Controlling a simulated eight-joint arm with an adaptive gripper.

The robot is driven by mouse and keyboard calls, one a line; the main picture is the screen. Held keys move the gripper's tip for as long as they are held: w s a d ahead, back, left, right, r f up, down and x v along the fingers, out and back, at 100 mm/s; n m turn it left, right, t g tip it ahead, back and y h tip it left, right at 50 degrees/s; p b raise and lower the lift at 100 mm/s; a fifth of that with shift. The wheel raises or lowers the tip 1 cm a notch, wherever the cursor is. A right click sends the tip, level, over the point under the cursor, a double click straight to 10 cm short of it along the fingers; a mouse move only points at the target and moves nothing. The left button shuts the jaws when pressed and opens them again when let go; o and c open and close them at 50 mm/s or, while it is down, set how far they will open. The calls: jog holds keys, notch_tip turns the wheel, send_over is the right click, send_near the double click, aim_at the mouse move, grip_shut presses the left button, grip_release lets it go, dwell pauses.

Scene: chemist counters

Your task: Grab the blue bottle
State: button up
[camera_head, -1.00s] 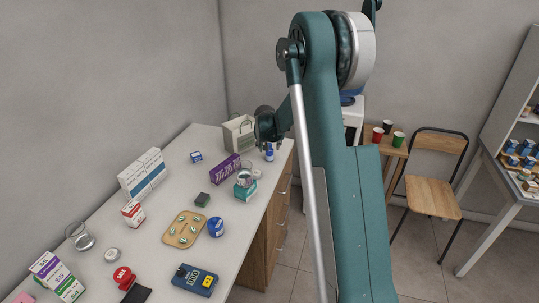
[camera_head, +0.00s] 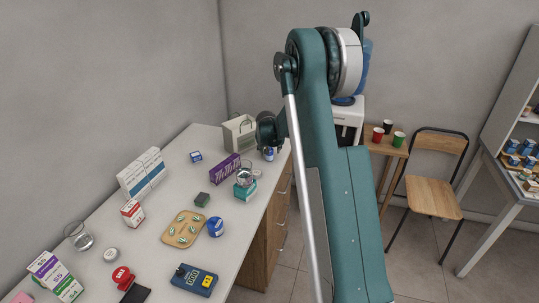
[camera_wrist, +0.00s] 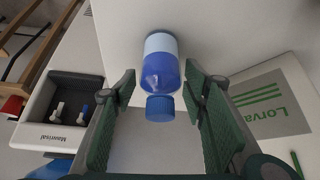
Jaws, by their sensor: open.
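The blue bottle (camera_wrist: 160,72), with a pale label band and a ribbed blue cap, is in the middle of the wrist view. Its cap end points toward my gripper (camera_wrist: 160,80), whose two green-padded fingers are spread on either side of it with gaps visible. I cannot tell how deep it lies between them. In the head view the small blue bottle (camera_head: 269,154) stands at the far right end of the white counter, just below my wrist. My fingers are not clearly seen there.
A pale paper bag (camera_head: 238,135) stands close to the bottle; it also shows in the wrist view (camera_wrist: 270,100). A purple box (camera_head: 225,169) and a glass beaker (camera_head: 245,177) are nearer. A water dispenser (camera_head: 347,113) stands beyond the counter. Another blue container (camera_head: 215,227) stands farther forward.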

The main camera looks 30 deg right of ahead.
jog(key=shift+c, duration=0.7)
jog(key=c, duration=0.9)
jog(key=shift+r+p, duration=0.65)
jog(key=shift+r, duration=4.35)
jog(key=shift+c, duration=0.3)
